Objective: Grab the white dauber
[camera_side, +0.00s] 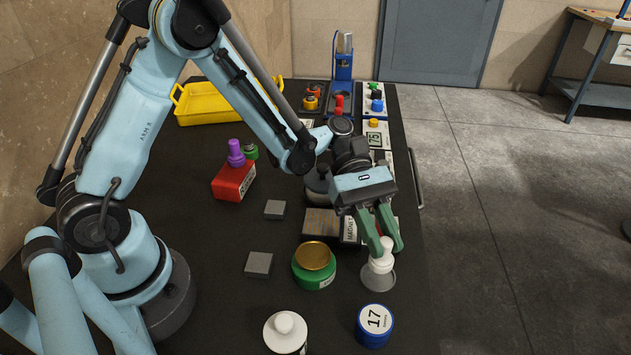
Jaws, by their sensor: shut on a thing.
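The white dauber (382,262) has a white knobbed top and sits over a pale grey round base (378,278) near the right edge of the black table. My gripper (385,246) points down with its green fingers on either side of the dauber's top, shut on it. The fingers partly hide the top. I cannot tell whether the dauber is lifted clear of the base.
A green jar with a gold lid (315,257) stands just left. A blue tin marked 17 (374,324) and a white knobbed container (285,332) are in front. Grey blocks (258,264), a red box (233,182) and a yellow tray (205,108) lie further left and back.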

